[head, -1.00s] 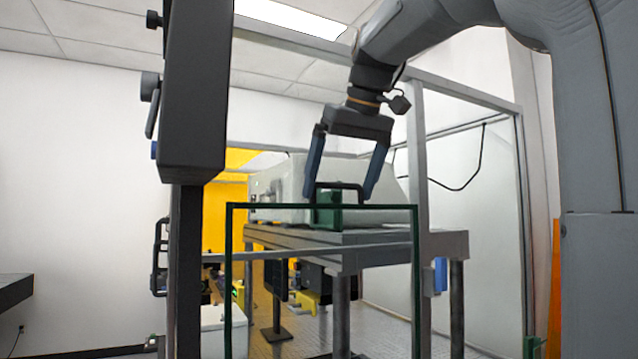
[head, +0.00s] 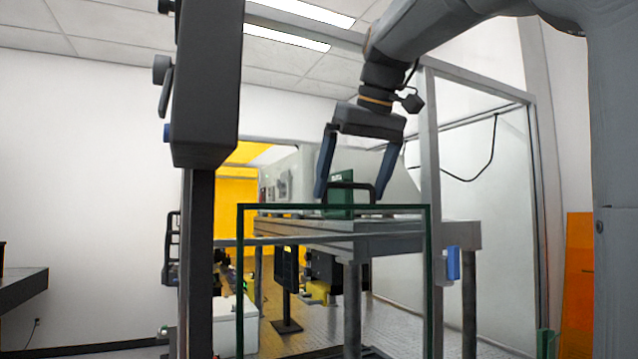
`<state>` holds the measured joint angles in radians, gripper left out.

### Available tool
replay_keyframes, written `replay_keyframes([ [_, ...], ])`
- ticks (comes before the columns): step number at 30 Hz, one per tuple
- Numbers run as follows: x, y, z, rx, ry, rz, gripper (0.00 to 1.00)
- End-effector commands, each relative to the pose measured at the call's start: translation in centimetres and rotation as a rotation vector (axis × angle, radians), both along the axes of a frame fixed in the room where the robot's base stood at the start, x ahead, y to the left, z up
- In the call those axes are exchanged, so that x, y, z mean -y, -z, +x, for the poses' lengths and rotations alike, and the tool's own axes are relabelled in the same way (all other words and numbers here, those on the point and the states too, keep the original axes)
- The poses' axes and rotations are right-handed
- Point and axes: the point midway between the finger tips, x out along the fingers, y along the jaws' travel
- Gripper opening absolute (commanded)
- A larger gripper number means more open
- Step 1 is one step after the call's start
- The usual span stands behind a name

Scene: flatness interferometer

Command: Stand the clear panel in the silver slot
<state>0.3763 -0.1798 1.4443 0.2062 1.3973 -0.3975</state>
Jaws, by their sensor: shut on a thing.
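The clear panel (head: 429,285) is a see-through upright sheet with a dark green edge and a black handle (head: 352,185) on top. In the head view it hangs upright in the lower middle, and its bottom edge lies below the picture. My gripper (head: 349,194) is above it, its two blue-grey fingers at the two ends of the handle, shut on it. I cannot make out the silver slot in this view.
A grey table (head: 400,238) carrying a pale machine (head: 395,185) and a green block stands behind the panel. A dark upright column (head: 200,270) rises close on the left, and a grey frame post (head: 432,150) stands on the right. An orange panel (head: 577,285) is at far right.

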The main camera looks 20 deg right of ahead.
Motion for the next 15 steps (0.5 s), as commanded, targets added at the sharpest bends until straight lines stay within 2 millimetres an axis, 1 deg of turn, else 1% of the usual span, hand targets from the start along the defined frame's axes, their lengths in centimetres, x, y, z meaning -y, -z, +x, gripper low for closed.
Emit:
replay_keyframes([
  [15, 0.0, 1.5, 0.0, 0.004, 0.001, -0.001, 0.5],
])
